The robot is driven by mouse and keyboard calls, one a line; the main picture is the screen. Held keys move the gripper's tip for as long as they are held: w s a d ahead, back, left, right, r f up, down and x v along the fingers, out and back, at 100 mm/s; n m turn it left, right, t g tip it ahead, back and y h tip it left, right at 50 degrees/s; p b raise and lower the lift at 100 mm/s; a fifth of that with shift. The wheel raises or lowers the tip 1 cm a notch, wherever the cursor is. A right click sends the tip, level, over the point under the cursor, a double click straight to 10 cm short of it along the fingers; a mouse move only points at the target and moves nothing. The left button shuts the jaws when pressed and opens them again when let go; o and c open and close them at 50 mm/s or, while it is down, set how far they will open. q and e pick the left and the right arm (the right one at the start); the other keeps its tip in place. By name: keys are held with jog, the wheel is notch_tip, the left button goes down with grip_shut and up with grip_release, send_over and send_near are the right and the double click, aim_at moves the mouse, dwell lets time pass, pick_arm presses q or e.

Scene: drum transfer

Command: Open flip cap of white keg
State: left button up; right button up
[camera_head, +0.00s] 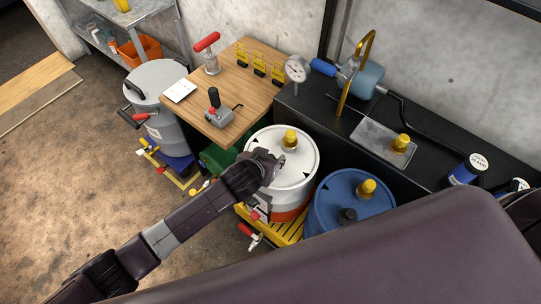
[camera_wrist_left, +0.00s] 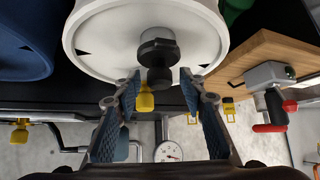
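The white keg (camera_head: 302,172) stands right of the wooden bench, with an orange band near its base and a yellow cap (camera_head: 290,138) on top. The left wrist view shows its white top (camera_wrist_left: 100,35) with a black cap (camera_wrist_left: 158,48); the yellow cap (camera_wrist_left: 145,99) shows beyond it. My left gripper (camera_head: 272,162) is over the near part of the keg top and hides the black cap in the head view. In the left wrist view the fingers of my left gripper (camera_wrist_left: 158,88) are apart and empty, with the black cap just ahead between them. My right gripper is not in view.
A blue drum (camera_head: 330,213) with yellow and black caps stands right of the white keg. A black counter (camera_head: 318,118) is behind, with a gauge (camera_head: 297,69) and blue pump (camera_head: 365,80). A wooden bench (camera_head: 247,68) and grey drum (camera_head: 160,82) are left. The left floor is clear.

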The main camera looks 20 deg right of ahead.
pick_arm(q)
jog(key=shift+c, duration=0.5)
grip_shut()
jog(key=shift+s+f, duration=0.1)
